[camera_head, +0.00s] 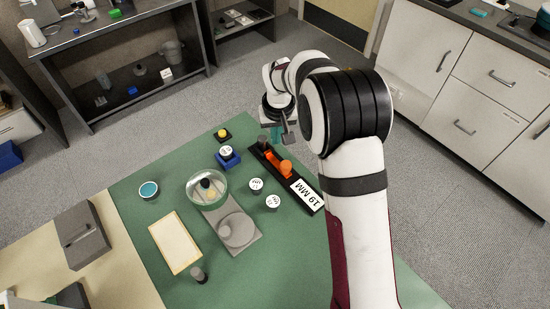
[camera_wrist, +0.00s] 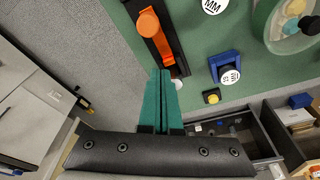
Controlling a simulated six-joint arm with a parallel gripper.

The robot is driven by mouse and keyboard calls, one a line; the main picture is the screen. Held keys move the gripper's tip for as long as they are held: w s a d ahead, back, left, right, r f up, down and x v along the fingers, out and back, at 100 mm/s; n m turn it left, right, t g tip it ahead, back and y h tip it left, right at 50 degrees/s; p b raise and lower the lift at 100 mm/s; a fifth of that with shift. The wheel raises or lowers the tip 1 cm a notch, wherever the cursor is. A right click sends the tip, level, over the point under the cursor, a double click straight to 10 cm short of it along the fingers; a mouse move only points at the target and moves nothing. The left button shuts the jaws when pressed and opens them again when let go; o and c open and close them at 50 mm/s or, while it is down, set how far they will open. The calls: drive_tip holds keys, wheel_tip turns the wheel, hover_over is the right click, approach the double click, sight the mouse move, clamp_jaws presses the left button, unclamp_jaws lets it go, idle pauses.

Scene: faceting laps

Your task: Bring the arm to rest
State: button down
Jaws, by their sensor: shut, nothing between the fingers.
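My gripper (camera_head: 277,128) is at the far edge of the green table, near the far end of a black tray (camera_head: 316,203) marked 19 MM. In the wrist view its teal fingers (camera_wrist: 161,75) are shut together with nothing between them. They point toward the end of the black tray, which holds an orange knob (camera_wrist: 148,22) and an orange strip. My arm reaches from the lower right over the table's right side. I cannot tell how high the fingers are above the table.
A blue block with a white-topped piece (camera_head: 228,154) and a yellow button (camera_head: 222,134) stand left of my gripper. A glass bowl (camera_head: 207,188), white-topped pieces (camera_head: 273,202), a grey stand (camera_head: 239,231) and a cream board (camera_head: 175,243) lie nearer. Open floor (camera_head: 330,70) lies beyond the table.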

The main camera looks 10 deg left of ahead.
idle(0.3)
drive_tip(key=s+d+r+m, duration=0.3)
drive_tip(key=s+d+r, duration=0.4)
drive_tip(key=s+r, duration=0.25)
drive_tip(key=s+d+r+m+g, duration=0.1)
drive_tip(key=s+d+m, duration=0.1)
drive_tip(key=s, duration=1.1)
drive_tip(key=s+d+r+m+g+y, duration=0.1)
drive_tip(key=s+d+m, duration=0.2)
drive_tip(key=s, duration=1)
drive_tip(key=shift+m, duration=0.3)
